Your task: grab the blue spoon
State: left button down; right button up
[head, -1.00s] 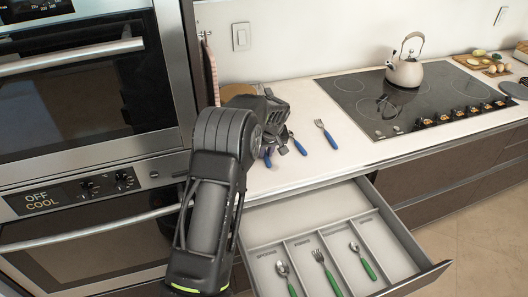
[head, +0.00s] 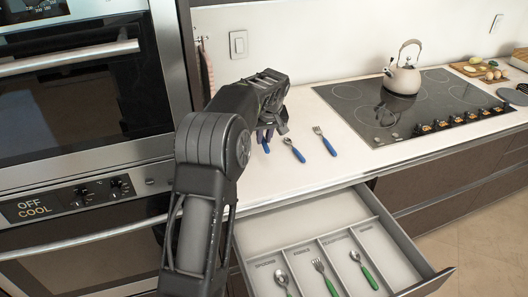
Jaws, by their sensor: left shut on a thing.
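My left gripper (head: 272,128) is over the white counter, left of the loose cutlery, and is shut on a blue-handled utensil (head: 266,147). Only its blue handle shows below the jaws; its head is hidden, so I cannot see its shape. I take it for the blue spoon. A second blue-handled piece (head: 297,153) lies on the counter just right of the gripper; its head looks rounded like a small spoon. A blue-handled fork (head: 326,142) lies further right. My right gripper is not in view.
An open drawer (head: 440,280) below the counter has labelled compartments with a green spoon (head: 283,279), green fork (head: 321,270) and green teaspoon (head: 360,262). Stacked ovens (head: 80,100) stand at left. A kettle (head: 402,76) sits on the cooktop (head: 350,92) at right.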

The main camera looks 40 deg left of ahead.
pick_arm(q)
jog(key=shift+r, duration=0.6)
